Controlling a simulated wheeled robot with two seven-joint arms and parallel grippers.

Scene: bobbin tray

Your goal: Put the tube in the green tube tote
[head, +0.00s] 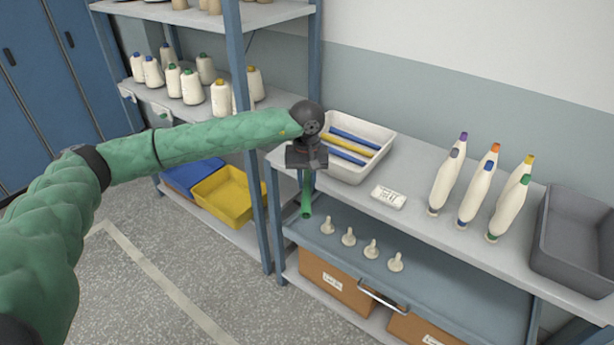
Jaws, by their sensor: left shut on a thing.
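My left gripper (307,164) is shut on a green tube (306,196). The tube hangs down below the jaws, roughly upright, in front of the left end of the right-hand shelf; its upper end is hidden by the gripper. I see no green tote in the head view. A blue tote (192,175) and a yellow tote (228,196) stand side by side on the low shelf at the left. My right gripper is not in view.
A white tray (386,138) with blue and yellow tubes sits just right of my gripper. A white label card (388,197), several bobbins (477,195) and a grey bin (577,235) share that shelf. A blue drawer (430,280) with pegs is below. Floor at left is clear.

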